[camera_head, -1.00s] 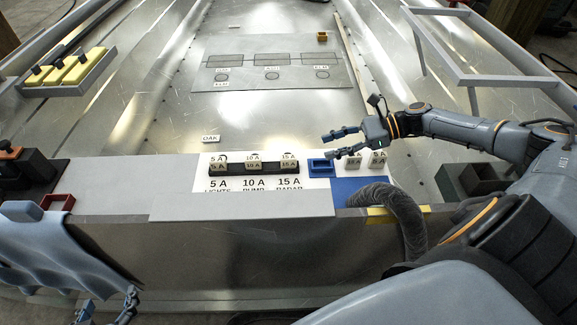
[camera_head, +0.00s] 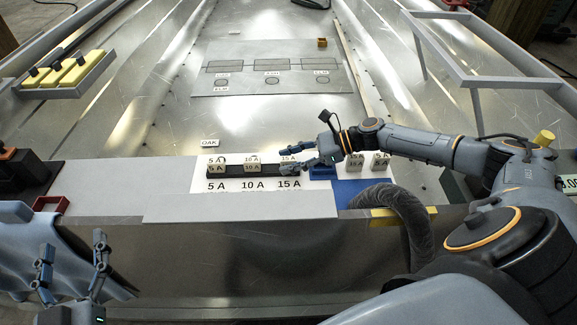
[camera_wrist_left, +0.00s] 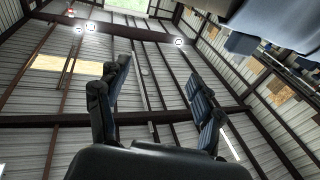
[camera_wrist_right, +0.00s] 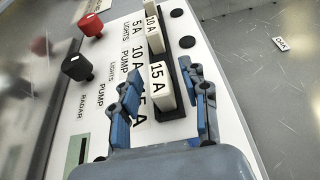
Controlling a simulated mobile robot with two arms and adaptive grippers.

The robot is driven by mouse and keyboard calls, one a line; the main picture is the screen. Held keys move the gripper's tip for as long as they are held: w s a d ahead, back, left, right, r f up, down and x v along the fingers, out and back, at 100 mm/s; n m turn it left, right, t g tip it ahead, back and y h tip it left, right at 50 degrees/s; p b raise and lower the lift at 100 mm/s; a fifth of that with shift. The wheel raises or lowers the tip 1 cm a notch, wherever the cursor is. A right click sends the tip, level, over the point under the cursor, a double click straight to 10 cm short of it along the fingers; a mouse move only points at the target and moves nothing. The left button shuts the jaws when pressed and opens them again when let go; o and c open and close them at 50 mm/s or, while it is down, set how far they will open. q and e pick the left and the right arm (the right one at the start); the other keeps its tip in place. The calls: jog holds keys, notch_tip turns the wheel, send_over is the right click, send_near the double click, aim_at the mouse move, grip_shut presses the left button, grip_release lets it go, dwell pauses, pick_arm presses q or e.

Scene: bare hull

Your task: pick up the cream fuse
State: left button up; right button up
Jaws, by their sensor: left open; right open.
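Cream fuses marked 5 A (camera_head: 217,166), 10 A (camera_head: 252,166) and 15 A (camera_wrist_right: 164,88) stand in a black holder (camera_head: 233,172) on the white panel. Two more fuses, 15 A (camera_head: 355,161) and 5 A (camera_head: 380,160), stand farther right. My right gripper (camera_head: 284,160) is open at the right end of the holder and partly hides the 15 A fuse in the head view. In the right wrist view its fingers (camera_wrist_right: 160,72) lie on either side of the 15 A fuse; contact cannot be told. My left gripper (camera_head: 72,268) is open and empty at the lower left.
A grey hose (camera_head: 392,203) curves over the front edge. Red (camera_wrist_right: 92,24) and black (camera_wrist_right: 77,67) knobs stand beside the fuse labels. The metal floor behind is mostly clear.

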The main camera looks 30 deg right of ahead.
grip_shut()
jog(key=shift+r, duration=0.2)
dwell(0.3)
